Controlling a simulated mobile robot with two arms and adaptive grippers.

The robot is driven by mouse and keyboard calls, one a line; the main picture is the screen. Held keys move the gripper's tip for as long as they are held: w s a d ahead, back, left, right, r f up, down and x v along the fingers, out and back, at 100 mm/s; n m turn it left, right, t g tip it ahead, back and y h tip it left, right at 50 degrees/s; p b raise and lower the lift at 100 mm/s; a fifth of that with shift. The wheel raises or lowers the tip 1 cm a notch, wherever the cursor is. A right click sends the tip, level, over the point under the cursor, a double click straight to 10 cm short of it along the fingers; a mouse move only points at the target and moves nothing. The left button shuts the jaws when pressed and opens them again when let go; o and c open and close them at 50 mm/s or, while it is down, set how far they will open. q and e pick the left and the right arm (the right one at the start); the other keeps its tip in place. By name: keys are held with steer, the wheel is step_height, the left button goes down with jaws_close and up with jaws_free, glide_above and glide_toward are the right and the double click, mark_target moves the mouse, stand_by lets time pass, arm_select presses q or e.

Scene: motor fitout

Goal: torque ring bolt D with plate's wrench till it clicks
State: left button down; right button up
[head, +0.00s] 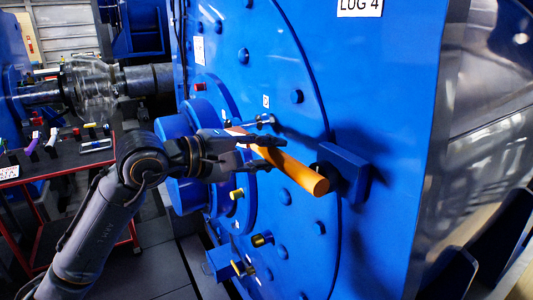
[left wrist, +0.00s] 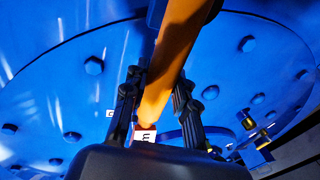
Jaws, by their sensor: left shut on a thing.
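The wrench has a thick orange handle (head: 295,173) and slants out from the big blue plate (head: 285,60). My left gripper (head: 268,155) is shut around the handle, near its inner end. The left wrist view also shows the handle (left wrist: 178,45) between the two dark fingers (left wrist: 157,105), with a red and white tag near its lower end. A small silver fitting (head: 262,121) shows just beyond the gripper, below a small white letter label (head: 265,102). I cannot read the letter for sure. The gripper hides the wrench's working end, so I cannot tell whether it sits on a bolt.
A blue block (head: 343,170) juts from the plate just right of the handle's end. Brass fittings (head: 262,239) stick out lower down. Several blue bolt heads (head: 297,96) ring the plate. A dark table (head: 70,152) with small parts stands at left.

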arm_select(q)
steer(key=shift+w+d+r, duration=0.15)
steer(key=shift+w+d, duration=0.3)
steer(key=shift+d, duration=0.2)
steer(key=shift+f+m+t+b, duration=0.3)
steer(key=shift+f+m+b, duration=0.65)
steer(key=shift+b, duration=1.25)
steer(key=shift+f+n, duration=0.25)
steer(key=shift+f, duration=0.05)
